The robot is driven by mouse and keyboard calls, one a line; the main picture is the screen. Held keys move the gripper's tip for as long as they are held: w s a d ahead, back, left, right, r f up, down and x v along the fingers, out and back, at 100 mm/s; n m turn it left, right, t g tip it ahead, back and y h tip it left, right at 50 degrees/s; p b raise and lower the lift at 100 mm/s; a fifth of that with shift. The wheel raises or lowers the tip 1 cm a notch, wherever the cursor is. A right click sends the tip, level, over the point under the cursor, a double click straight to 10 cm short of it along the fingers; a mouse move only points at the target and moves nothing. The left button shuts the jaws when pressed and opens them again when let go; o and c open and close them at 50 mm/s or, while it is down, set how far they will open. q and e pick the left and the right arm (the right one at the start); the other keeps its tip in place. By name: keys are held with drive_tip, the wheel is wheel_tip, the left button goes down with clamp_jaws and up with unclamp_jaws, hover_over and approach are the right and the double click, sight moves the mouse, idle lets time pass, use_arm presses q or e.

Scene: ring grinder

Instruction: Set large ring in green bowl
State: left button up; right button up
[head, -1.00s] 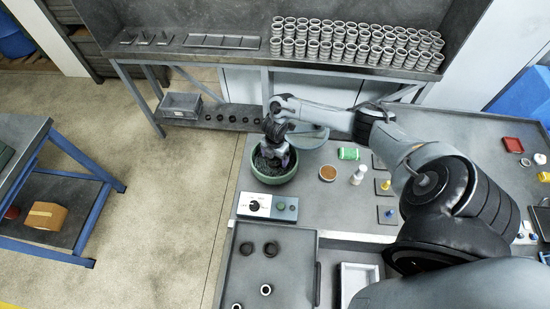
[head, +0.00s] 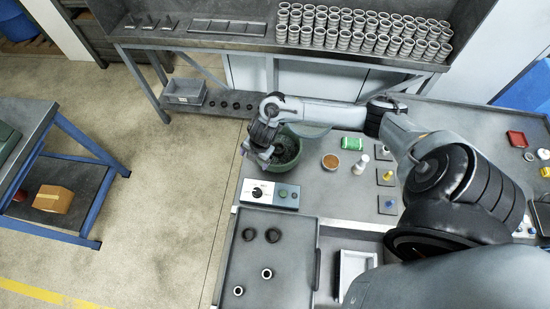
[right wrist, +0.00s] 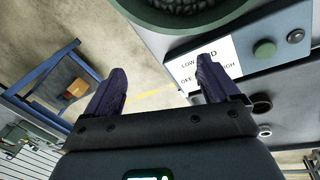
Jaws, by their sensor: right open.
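The green bowl (head: 291,171) stands at the left end of the bench with dark contents; I cannot make out single pieces inside. Its green rim also shows at the top of the right wrist view (right wrist: 165,22). My right gripper (head: 256,158) is at the bowl's left side, pointing down. In the right wrist view its fingers (right wrist: 158,88) are spread with nothing between them. Two larger dark rings (head: 248,234) (head: 272,235) lie on the grey tray, with two smaller pale-topped rings (head: 267,273) (head: 238,291) nearer. My left gripper is out of view.
A control box with a knob (head: 257,192) sits just in front of the bowl. A brown-filled dish (head: 330,161), a green item (head: 351,143) and white bottles stand to its right. A rack of several stacked metal rings (head: 360,30) is behind. Open floor lies left.

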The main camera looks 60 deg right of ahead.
drive_tip(key=s+a+r+m+t+y, duration=0.1)
drive_tip(key=s+a+m+t, duration=0.1)
drive_tip(key=a, duration=0.7)
drive_tip(key=s+a+r+m+t, duration=0.1)
drive_tip(key=s+a+r+m, duration=0.15)
drive_tip(key=a, duration=0.65)
drive_tip(key=s+d+r+m+g, duration=0.1)
drive_tip(key=s+r+m, duration=0.2)
drive_tip(key=s+m, duration=0.2)
drive_tip(key=s+d+r+m+g+h, duration=0.1)
drive_tip(key=s+d+r+m, duration=0.1)
drive_tip(key=s+m, duration=0.4)
drive_tip(key=shift+s+r, duration=0.65)
drive_tip(key=shift+s, duration=0.05)
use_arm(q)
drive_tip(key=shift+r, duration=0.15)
use_arm(e)
drive_tip(key=shift+r, duration=0.15)
